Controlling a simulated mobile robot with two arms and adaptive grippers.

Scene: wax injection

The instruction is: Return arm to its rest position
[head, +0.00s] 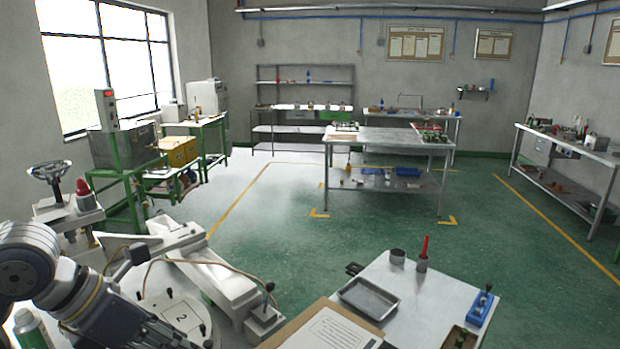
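My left arm (68,285) comes in from the lower left, over the near machine. Its far end, with the dark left gripper (150,332), is low in the picture by a round plate marked 2 (180,318). The fingers are not clear, so I cannot tell whether it is open or shut or holds anything. My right arm and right gripper are not in view.
The near machine has a pale arm (222,282) and a handwheel (50,172). At the front right, a table (425,290) carries a metal tray (368,297), a clipboard (325,332) and a red-handled tool (424,247). Green floor (330,235) lies clear beyond.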

